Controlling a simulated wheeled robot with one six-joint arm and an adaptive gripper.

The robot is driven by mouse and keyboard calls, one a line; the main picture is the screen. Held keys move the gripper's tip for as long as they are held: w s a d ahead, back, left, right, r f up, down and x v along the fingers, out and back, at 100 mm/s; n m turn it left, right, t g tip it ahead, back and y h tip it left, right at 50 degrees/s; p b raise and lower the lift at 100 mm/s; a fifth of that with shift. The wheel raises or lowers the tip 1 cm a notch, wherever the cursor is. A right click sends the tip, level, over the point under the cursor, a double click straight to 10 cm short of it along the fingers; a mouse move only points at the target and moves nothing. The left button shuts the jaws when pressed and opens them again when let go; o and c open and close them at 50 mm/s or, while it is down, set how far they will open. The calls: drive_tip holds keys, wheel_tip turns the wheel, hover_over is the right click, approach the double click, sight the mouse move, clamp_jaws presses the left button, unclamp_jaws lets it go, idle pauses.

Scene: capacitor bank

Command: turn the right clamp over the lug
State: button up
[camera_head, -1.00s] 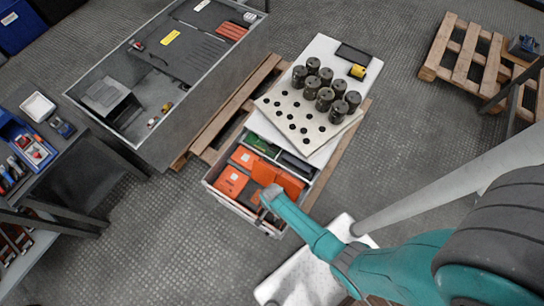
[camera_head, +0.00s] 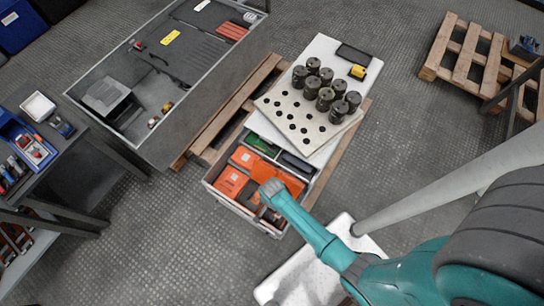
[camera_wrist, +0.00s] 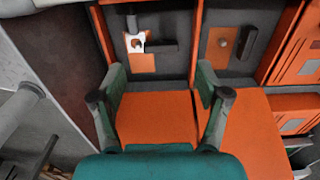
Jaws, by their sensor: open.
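The capacitor bank (camera_head: 219,200) is an open grey box with orange blocks. My gripper (camera_head: 270,192) is over its lower right part; its fingers are hardly visible there. In the wrist view my gripper (camera_wrist: 160,100) is open and empty, its fingers on either side of an orange block (camera_wrist: 155,117). Beyond the fingertips are two dark bays. The left bay holds a white forked lug (camera_wrist: 135,42) above an orange pad, with a dark clamp bar (camera_wrist: 162,48) lying sideways beside it. The right bay holds an orange plate (camera_wrist: 220,55) with a round stud and an upright dark clamp bar (camera_wrist: 247,43).
A white board (camera_head: 320,45) with a perforated plate (camera_head: 275,105) and several dark cylinders lies behind the box. A large grey tray (camera_head: 200,120) is at upper left. Wooden pallets (camera_head: 460,60) are at right. Orange blocks surround the bays closely.

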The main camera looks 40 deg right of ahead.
drive_tip(key=shift+r, duration=1.1)
